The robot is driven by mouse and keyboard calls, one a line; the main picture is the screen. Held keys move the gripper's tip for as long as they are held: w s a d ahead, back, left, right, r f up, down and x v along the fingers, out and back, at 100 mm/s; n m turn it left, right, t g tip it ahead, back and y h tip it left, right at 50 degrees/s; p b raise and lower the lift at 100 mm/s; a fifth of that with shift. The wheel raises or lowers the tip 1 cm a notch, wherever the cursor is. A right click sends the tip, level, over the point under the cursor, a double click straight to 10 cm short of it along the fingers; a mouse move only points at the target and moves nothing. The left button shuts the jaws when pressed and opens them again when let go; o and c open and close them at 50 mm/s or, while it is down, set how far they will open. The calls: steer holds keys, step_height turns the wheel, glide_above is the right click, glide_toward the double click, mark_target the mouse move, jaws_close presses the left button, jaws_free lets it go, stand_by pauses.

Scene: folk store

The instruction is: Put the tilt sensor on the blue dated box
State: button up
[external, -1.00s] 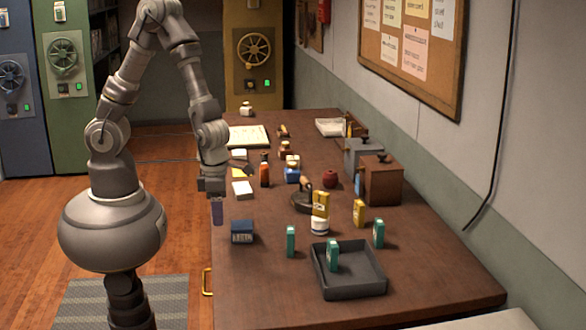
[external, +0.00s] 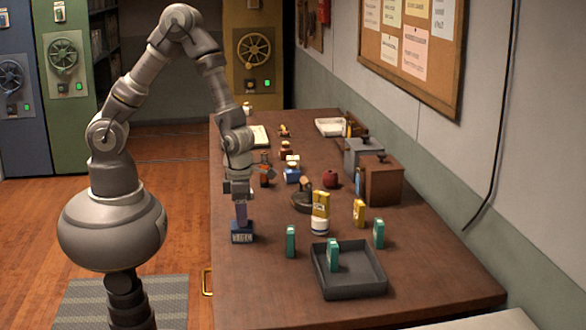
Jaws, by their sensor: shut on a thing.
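The tilt sensor appears to be the small upright purple block (external: 240,214) below my gripper (external: 239,196). My gripper points down and is shut on its upper end. The blue dated box (external: 242,238), dark blue with pale lettering on its front, sits near the left edge of the table. The purple block is directly over the box in the picture, its lower end at the box's top. I cannot tell whether they touch. The block hides part of the box's top.
A green upright box (external: 291,241) stands to the right on the brown table (external: 440,270). A dark tray (external: 350,286) holds another green box (external: 333,255). A white jar (external: 319,226) and a yellow box (external: 321,204) are farther right.

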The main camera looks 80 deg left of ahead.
steer(key=o, duration=1.1)
steer(key=shift+f, duration=0.1)
step_height(320, 180, up, 12)
steer(key=p, duration=0.6)
steer(key=shift+r, duration=0.2)
